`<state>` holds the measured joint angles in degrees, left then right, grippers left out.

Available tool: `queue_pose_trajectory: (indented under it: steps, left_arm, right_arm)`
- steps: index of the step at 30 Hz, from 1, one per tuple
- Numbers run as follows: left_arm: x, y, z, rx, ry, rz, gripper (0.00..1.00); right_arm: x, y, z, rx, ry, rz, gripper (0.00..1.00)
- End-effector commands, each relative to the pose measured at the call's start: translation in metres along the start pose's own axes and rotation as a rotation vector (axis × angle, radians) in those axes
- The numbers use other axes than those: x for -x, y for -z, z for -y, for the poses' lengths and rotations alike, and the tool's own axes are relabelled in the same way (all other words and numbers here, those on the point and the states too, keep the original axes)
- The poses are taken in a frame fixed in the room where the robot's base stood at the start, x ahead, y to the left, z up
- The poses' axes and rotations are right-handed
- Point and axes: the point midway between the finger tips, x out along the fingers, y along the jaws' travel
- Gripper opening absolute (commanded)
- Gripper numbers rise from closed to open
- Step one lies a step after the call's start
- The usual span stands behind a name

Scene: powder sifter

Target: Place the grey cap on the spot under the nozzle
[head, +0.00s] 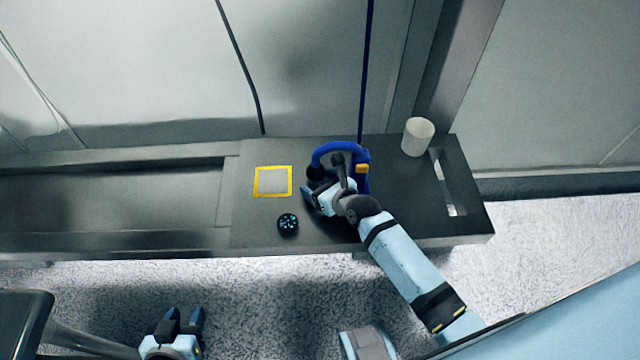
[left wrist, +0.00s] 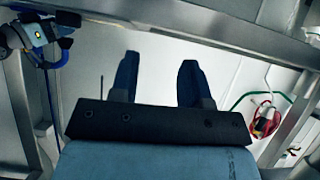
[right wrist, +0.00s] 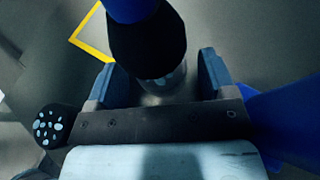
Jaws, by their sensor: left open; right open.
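The blue stand (head: 338,148) arches over the table, with a black nozzle (right wrist: 148,45) at its end. In the right wrist view a grey cylinder, seemingly the grey cap (right wrist: 166,82), shows just below the nozzle; the nozzle hides much of it. My right gripper (right wrist: 158,85) is open, with one finger on each side of the grey cap and gaps visible. In the head view the right gripper (head: 322,182) and stand hide the cap. My left gripper (head: 186,318) is open and empty, low in front of the table; its spread fingers show in the left wrist view (left wrist: 157,80).
A yellow-edged square (head: 257,182) lies left of the stand. A dark round piece with pale spots (head: 288,224) is near the table's front edge. A white cup (head: 418,136) stands at the back right. The table's left part (head: 120,195) is clear.

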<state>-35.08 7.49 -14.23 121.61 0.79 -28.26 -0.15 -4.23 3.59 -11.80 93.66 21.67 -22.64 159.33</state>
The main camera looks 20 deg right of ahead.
Motion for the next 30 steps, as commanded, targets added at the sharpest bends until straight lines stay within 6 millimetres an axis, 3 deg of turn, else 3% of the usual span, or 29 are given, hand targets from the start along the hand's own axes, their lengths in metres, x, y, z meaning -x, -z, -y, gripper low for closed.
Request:
queue_pose_trajectory:
  steps: [15,23,26,30]
  left_arm:
    - [0.007,0.007,0.000,0.015,0.000,0.016,0.43]
    - [0.006,0.007,0.000,0.019,0.001,0.017,0.43]
    - [0.006,0.007,0.000,0.019,0.001,0.018,0.43]
    - [0.006,0.007,0.000,0.019,0.002,0.017,0.43]
  right_arm:
    - [0.098,-0.001,0.000,-0.001,-0.001,-0.001,0.77]
    - [0.120,0.001,-0.001,0.035,-0.002,-0.003,0.77]
    - [0.126,0.006,-0.005,0.187,-0.004,-0.016,0.77]
    - [0.140,0.016,-0.016,0.618,-0.015,-0.047,0.77]
